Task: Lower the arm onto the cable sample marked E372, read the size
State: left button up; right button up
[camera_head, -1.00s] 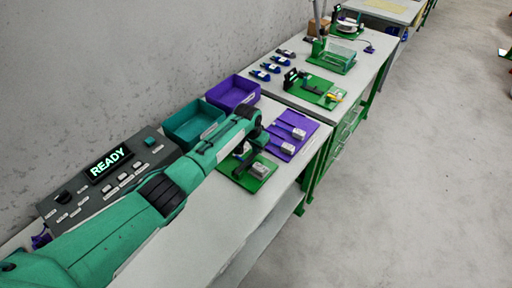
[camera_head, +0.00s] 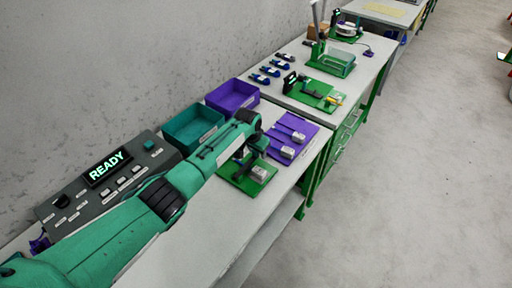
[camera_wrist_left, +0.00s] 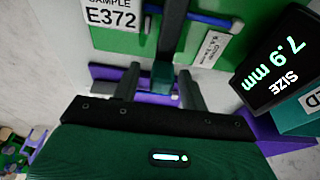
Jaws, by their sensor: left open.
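The sample label (camera_wrist_left: 110,14) reads E372 in the left wrist view. A blue cable (camera_wrist_left: 216,20) runs beside it on a green board (camera_wrist_left: 112,42), passing behind a dark lever arm (camera_wrist_left: 172,32). I cannot tell whether the arm touches the cable. The display (camera_wrist_left: 278,60) lights up "SIZE 7.9 mm". My left gripper (camera_wrist_left: 160,76) is open, its fingers on either side of the arm's green tip (camera_wrist_left: 162,76). In the head view my left gripper (camera_head: 248,150) is over the green board (camera_head: 238,180), largely hiding the lever. My right gripper is out of view.
A console (camera_head: 105,178) showing READY stands at the left. A teal bin (camera_head: 190,128) and a purple bin (camera_head: 232,96) line the wall. A purple board (camera_head: 303,127) holds grey blocks. More green fixtures (camera_head: 322,96) stand further back. The bench front is mostly clear.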

aim_at(251, 160)
pick_arm(q)
jog(key=b+v, duration=0.1)
jog(key=v, duration=1.2)
jog(key=shift+s+a+r, duration=0.15)
jog(key=shift+r, duration=0.15)
